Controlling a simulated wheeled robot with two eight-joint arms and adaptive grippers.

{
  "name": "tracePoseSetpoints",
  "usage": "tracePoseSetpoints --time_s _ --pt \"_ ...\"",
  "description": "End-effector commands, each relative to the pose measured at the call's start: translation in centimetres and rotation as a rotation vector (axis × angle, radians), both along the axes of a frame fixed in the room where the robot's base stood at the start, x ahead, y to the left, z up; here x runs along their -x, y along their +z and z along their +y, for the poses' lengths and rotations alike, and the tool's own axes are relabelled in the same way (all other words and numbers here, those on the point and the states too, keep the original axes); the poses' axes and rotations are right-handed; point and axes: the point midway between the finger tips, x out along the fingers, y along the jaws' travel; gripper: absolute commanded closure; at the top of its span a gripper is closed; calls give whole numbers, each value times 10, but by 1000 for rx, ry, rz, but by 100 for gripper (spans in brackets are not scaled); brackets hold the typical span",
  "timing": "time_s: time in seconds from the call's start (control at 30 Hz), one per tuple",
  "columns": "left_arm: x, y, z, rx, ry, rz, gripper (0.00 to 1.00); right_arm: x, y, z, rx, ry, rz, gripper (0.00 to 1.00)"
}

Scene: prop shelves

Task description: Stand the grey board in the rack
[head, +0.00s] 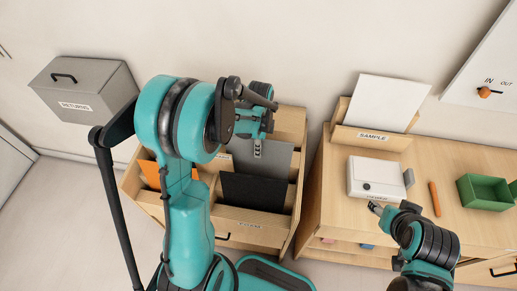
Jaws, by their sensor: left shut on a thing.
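The grey board (275,162) is upright in the wooden rack (252,217), behind a black board (252,191). My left gripper (257,148) is above it, shut on its top edge. The lower part of the grey board is hidden behind the black board, so I cannot tell whether it touches the rack's floor. An orange board (151,174) stands in the left part of the rack, partly covered by my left arm. My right gripper (376,208) is by the front edge of the wooden counter, away from the rack; its fingers are too small to read.
A grey returns box (84,92) is at the left. On the counter (440,165) are a white sample board (387,101) in a holder, a white box (376,177), an orange stick (434,199) and a green tray (486,207). An IN/OUT panel (488,68) hangs at the right.

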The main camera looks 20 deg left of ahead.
Motion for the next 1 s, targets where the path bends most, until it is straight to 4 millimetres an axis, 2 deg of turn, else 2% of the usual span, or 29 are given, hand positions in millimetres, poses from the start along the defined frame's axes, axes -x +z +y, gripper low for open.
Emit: tracePoseSetpoints --time_s 0.37,0.4,0.47,0.8,0.87,1.0 --pt "0 -2 0 0 0 0 100 0 -2 0 0 0 0 49" --pt "0 -2 0 0 0 0 84 0 -2 0 0 0 0 49" --pt "0 -2 0 0 0 0 69 0 -2 0 0 0 0 49" --pt "0 -1 0 0 0 0 68 0 -2 0 0 0 0 49" --pt "-1 4 0 0 0 0 68 0 -2 0 0 0 0 49" --pt "-2 26 1 0 0 0 68 0 -2 0 0 0 0 49"
